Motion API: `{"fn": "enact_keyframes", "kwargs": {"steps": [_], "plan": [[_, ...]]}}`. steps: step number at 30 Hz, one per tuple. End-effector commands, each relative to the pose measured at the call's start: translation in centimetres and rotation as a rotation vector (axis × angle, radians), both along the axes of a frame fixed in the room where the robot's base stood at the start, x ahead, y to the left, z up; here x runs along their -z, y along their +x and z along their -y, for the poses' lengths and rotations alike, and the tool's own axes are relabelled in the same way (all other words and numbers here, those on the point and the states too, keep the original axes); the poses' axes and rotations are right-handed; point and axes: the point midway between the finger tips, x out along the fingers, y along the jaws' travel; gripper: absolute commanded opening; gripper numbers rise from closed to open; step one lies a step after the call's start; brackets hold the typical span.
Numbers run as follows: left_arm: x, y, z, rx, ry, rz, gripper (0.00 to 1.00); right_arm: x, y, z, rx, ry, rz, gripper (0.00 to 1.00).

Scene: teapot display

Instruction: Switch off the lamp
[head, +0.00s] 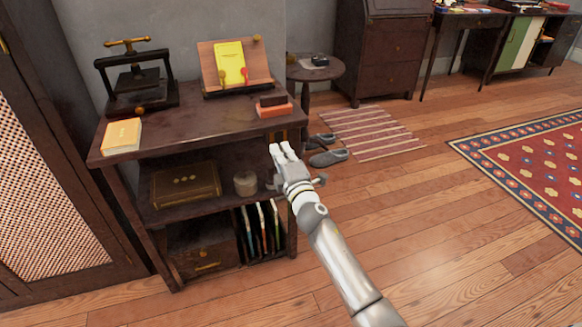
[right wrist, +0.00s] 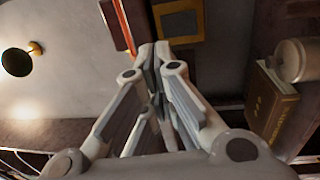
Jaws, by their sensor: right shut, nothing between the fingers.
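No lamp can be made out for sure in the head view. In the right wrist view, a dark round disc with a brass stem (right wrist: 17,62) shows at the left edge, with a bright patch near it; I cannot tell whether it is the lamp. My right gripper (head: 282,149) is shut and empty, in front of the right end of the wooden shelf unit (head: 185,125). Its closed fingers (right wrist: 155,62) also show in the right wrist view. No switch is visible. My left gripper is out of view.
The shelf unit holds a book press (head: 137,82), a bookstand (head: 262,72), a yellow book (head: 121,136), a decorated box (head: 185,184) and a jar (head: 245,183). A small round table (head: 330,70) and slippers (head: 327,158) are behind. Wooden floor (head: 430,240) is free at right.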

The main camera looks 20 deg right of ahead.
Motion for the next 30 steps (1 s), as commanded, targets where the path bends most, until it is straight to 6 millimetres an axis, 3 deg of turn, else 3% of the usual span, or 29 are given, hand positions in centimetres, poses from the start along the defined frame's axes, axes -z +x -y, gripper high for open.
{"fn": "enact_keyframes", "kwargs": {"steps": [2, 9, 15, 30], "plan": [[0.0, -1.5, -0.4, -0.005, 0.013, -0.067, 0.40, -0.2, -0.8, 0.0, -0.001, -0.001, -0.002, 0.00], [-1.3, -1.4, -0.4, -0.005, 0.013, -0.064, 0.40, -0.6, -5.1, 0.0, 0.000, 0.000, -0.003, 0.00], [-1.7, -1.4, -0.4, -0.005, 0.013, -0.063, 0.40, -0.8, -7.3, 0.0, 0.000, 0.000, -0.003, 0.00], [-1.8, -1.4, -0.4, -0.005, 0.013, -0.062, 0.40, -0.9, -8.1, 0.0, 0.001, -0.001, -0.002, 0.00]]}}
